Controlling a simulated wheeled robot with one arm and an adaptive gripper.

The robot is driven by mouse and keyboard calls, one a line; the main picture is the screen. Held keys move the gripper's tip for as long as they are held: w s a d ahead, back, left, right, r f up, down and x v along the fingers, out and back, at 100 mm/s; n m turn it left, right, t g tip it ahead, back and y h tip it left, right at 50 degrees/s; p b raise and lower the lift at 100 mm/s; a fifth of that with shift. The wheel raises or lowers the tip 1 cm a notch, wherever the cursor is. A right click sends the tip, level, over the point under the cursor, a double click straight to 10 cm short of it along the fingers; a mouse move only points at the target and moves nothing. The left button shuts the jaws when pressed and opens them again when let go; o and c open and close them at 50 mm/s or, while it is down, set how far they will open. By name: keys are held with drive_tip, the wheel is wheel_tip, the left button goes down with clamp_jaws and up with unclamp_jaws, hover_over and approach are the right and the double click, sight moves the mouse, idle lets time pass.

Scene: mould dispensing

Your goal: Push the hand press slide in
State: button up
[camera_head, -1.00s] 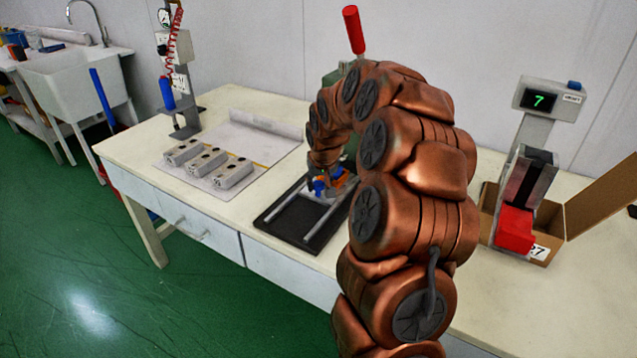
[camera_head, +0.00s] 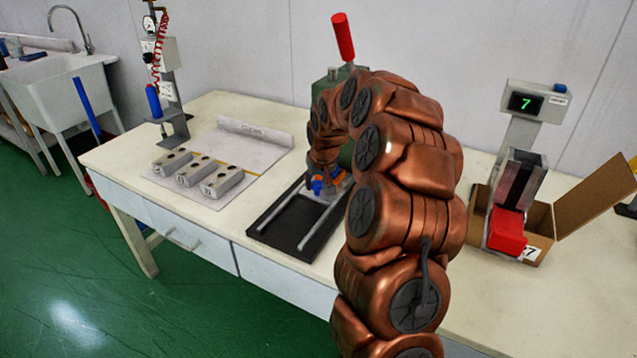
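The hand press (camera_head: 333,76) is a green machine with a red-knobbed lever (camera_head: 343,37); my arm covers much of it. Its black base (camera_head: 278,236) reaches toward the table's front edge and carries two bare light rails (camera_head: 322,234). The slide (camera_head: 336,193), with blue and orange parts, is at the inner end of the rails, close to the press body and partly hidden. My gripper (camera_head: 321,180) is low at the slide, pointing down from the arched arm. The fingers are too small and covered to show their opening or whether they touch the slide.
Several grey mould blocks (camera_head: 222,180) lie on a sheet (camera_head: 190,193) left of the press. A stand with a red coiled hose (camera_head: 155,50) is behind them. At right are a scale display reading 7 (camera_head: 525,103), a red part (camera_head: 507,231) and an open cardboard box (camera_head: 541,218).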

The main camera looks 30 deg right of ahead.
drive_tip(key=o, duration=0.4)
drive_tip(key=shift+v, duration=5.95)
